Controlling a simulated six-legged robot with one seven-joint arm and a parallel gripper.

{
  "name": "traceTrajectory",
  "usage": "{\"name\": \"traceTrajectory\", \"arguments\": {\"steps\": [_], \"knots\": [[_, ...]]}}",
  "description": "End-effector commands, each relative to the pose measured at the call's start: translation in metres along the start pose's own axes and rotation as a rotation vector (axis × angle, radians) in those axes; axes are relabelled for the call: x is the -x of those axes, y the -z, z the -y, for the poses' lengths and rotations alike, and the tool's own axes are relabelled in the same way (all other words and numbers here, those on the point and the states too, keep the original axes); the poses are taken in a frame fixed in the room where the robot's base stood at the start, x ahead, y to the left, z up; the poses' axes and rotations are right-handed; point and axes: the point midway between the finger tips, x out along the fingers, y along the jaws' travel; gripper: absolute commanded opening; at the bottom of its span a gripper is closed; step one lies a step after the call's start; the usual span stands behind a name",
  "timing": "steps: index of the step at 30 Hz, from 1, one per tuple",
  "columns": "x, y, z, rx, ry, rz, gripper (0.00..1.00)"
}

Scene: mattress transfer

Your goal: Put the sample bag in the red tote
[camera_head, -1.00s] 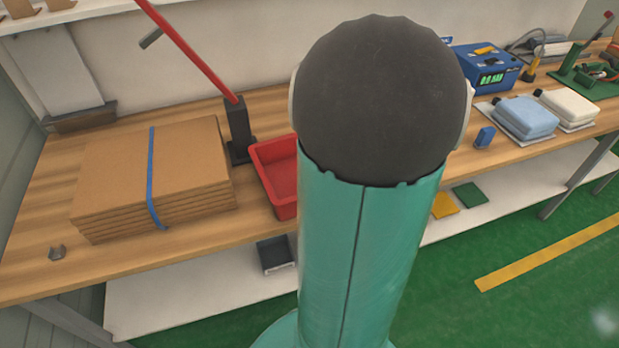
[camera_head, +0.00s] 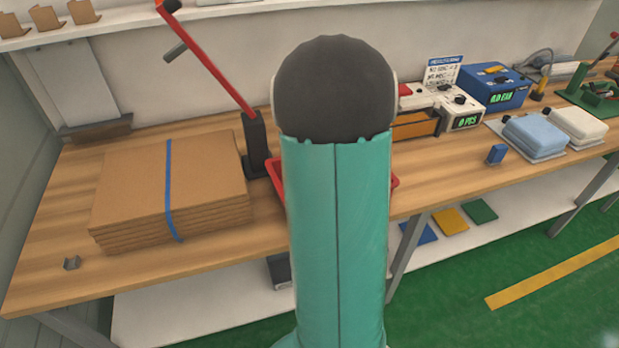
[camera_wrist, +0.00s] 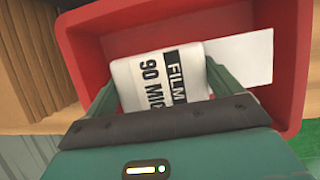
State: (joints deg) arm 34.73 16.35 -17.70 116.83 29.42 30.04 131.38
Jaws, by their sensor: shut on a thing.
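The sample bag (camera_wrist: 150,82) is white, with black "FILM" and "90 MIC" print. In the wrist view it sits between the two green fingers of my gripper (camera_wrist: 160,85), which is shut on it. The red tote (camera_wrist: 85,50) surrounds the bag and fingers in that view. I cannot tell how far the bag is above the tote floor. A white flat piece (camera_wrist: 245,60) shows beside the bag, over the tote's inside. In the head view my arm hides the gripper, the bag and most of the red tote (camera_head: 394,182).
A cardboard stack (camera_head: 125,185) with a blue strap lies left of the tote on the wooden bench (camera_head: 440,185). A black post (camera_head: 256,145) with a red lever stands behind it. An orange bin (camera_head: 415,125), devices and folded cloths (camera_head: 535,135) are at right.

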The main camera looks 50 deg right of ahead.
Motion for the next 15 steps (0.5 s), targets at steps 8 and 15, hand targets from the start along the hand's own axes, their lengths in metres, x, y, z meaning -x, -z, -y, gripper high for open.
{"name": "traceTrajectory", "arguments": {"steps": [8,15], "knots": [[-0.038,-0.009,-0.015,0.000,0.001,0.001,0.65],[-0.067,-0.004,-0.020,-0.005,0.000,-0.002,0.65]]}}
